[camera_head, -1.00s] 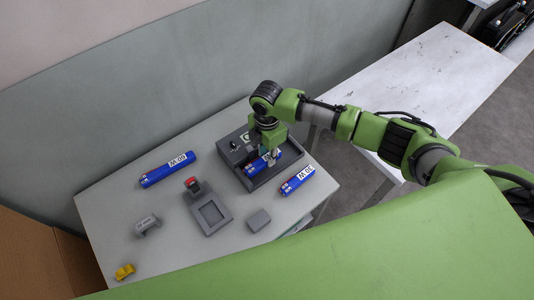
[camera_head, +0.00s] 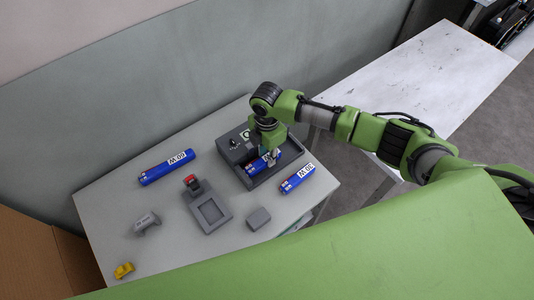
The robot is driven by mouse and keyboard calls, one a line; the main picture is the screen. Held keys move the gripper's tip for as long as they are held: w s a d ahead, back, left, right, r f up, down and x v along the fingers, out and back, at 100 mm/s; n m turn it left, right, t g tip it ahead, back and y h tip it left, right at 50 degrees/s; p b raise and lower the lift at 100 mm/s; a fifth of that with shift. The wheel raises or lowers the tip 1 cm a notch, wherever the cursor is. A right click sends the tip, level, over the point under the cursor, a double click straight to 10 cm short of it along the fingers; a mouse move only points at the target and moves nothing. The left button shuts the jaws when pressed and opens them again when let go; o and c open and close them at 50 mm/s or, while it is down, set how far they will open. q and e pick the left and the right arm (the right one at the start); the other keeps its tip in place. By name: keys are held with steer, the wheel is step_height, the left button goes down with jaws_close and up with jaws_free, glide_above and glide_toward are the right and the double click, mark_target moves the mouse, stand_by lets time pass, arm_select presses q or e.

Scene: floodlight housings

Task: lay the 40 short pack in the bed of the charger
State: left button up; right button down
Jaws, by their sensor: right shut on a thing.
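The charger (camera_head: 232,150) is a dark grey box with a walled bed at the back right of the table. A short blue pack (camera_head: 254,166) with a white label lies within the bed's outline; its label is partly hidden. My right gripper (camera_head: 270,155) reaches down over the bed and is shut on this pack. I cannot tell whether the pack touches the bed floor. My left gripper is not in view.
A long blue pack (camera_head: 167,168) lies left of the charger, and another blue pack (camera_head: 297,178) lies just right of it. A grey device with a red top (camera_head: 208,208), a grey block (camera_head: 258,218), a grey part (camera_head: 146,224) and a yellow piece (camera_head: 124,270) stand in front.

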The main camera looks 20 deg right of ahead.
steer(key=shift+f+b, duration=0.3)
steer(key=shift+f, duration=0.3)
stand_by(0.4)
steer(key=c, duration=1.6)
jaws_free()
steer(key=shift+c, duration=0.2)
steer(key=shift+s+r, duration=0.1)
steer(key=shift+w+r, duration=0.2)
steer(key=shift+r, duration=0.3)
step_height(320, 180, up, 11)
steer(key=shift+s, duration=0.25)
steer(key=shift+f, duration=0.1)
